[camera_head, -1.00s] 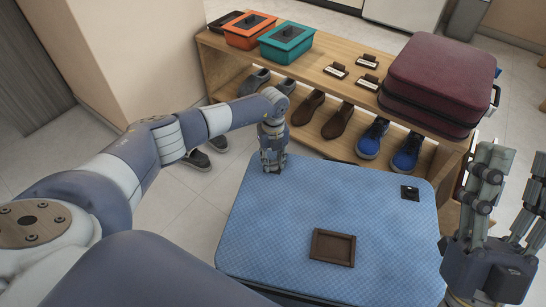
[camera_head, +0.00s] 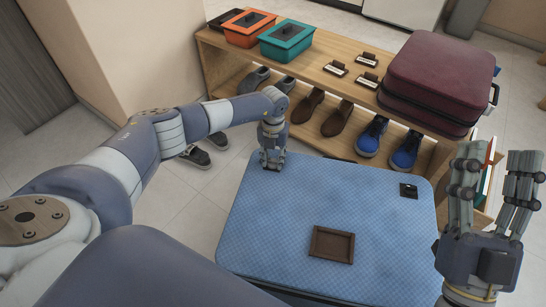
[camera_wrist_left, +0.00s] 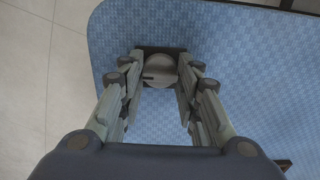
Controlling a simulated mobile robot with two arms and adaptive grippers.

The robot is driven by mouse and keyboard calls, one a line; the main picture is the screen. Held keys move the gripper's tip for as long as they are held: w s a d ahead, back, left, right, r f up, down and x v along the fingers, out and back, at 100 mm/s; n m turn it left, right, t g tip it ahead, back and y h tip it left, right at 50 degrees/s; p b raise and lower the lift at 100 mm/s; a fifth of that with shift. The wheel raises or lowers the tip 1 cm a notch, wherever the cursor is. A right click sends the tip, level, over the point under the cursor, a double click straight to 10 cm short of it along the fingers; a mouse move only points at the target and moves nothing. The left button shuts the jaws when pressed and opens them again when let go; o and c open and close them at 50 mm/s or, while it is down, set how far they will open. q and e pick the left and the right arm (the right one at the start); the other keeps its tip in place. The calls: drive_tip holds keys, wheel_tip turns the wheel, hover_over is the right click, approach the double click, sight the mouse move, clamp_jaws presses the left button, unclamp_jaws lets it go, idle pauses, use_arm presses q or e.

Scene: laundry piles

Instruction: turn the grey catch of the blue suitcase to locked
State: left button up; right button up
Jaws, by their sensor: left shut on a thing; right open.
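The blue suitcase (camera_head: 290,215) lies flat in front of me, its checked lid facing up. The grey catch (camera_wrist_left: 160,70) is a round knob on a dark plate near the suitcase's edge, seen in the left wrist view. A dark slot mark shows on the knob's left side. My left gripper (camera_head: 271,163) points down at the suitcase's far left corner; in the left wrist view its fingers (camera_wrist_left: 158,85) are shut on the knob from both sides. In the head view the gripper hides the catch. My right gripper (camera_head: 497,165) is open and empty, fingers up, at the right.
A brown frame (camera_head: 332,245) and a small black fitting (camera_head: 408,191) sit on the lid. Behind is a wooden shelf (camera_head: 325,83) with shoes, an orange box (camera_head: 248,29), a teal box (camera_head: 287,42) and a maroon suitcase (camera_head: 440,75).

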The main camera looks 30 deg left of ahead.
sight(273, 160)
idle(0.3)
use_arm(q)
drive_tip(key=o, duration=1.1)
wheel_tip(273, 160, up, 12)
drive_tip(key=shift+r, duration=0.1)
